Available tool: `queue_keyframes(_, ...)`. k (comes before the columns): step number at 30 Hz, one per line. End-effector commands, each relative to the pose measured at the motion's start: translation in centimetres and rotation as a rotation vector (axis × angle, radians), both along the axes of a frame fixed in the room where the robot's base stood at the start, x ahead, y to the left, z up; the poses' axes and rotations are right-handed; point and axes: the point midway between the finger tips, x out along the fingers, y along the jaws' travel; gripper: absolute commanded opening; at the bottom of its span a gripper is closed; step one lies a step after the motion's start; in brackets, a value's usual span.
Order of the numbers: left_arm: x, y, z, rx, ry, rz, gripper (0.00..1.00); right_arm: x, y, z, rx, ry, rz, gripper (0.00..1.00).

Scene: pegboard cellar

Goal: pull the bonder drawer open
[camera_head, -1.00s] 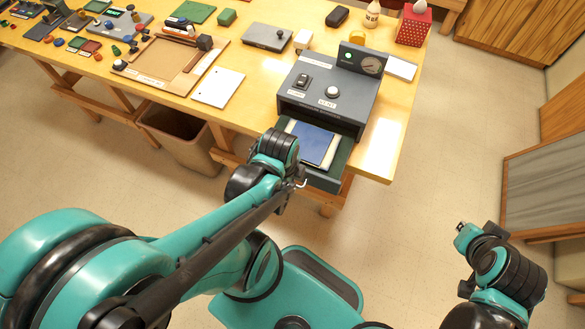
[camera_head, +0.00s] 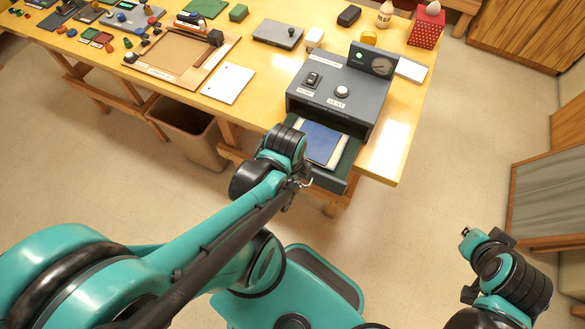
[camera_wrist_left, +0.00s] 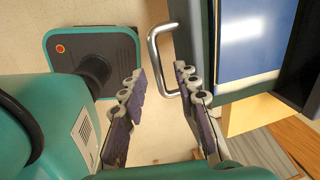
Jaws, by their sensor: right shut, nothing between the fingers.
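The bonder (camera_head: 325,100) is a grey box with a gauge and switches at the table's front right. Its drawer (camera_head: 341,174) stands out from the front, with a blue pad (camera_head: 322,143) on a pale sheet inside. My left gripper (camera_head: 304,183) is at the drawer's front, partly hidden by its arm. In the left wrist view, my left gripper (camera_wrist_left: 160,92) is open, with the metal bar handle (camera_wrist_left: 154,62) between its fingers. One finger appears to be behind the bar, near the drawer front. I see no grip on it. My right gripper (camera_head: 465,233) is shut and empty, away from the table.
A waste bin (camera_head: 188,135) stands under the table. A white notepad (camera_head: 227,84), a wooden tray (camera_head: 150,75) and a red dotted box (camera_head: 426,26) are on the table (camera_head: 400,130). Open floor lies in front, and a wooden cabinet (camera_head: 545,185) stands at the right.

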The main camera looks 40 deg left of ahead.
Motion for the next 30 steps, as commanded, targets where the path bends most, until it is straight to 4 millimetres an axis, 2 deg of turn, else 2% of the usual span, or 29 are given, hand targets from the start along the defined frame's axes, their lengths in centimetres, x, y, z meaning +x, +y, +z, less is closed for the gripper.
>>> queue_keyframes(21, -1.7, -0.5, 9.2, 0.000, 0.001, 0.000, 0.31, 0.0, 0.0, 0.0, 0.000, 0.000, 0.000, 0.00)
queue_keyframes(30, -2.0, -0.5, 10.8, 0.000, 0.001, 0.000, 0.31, 0.0, 0.0, 0.0, 0.000, 0.000, 0.000, 0.00)
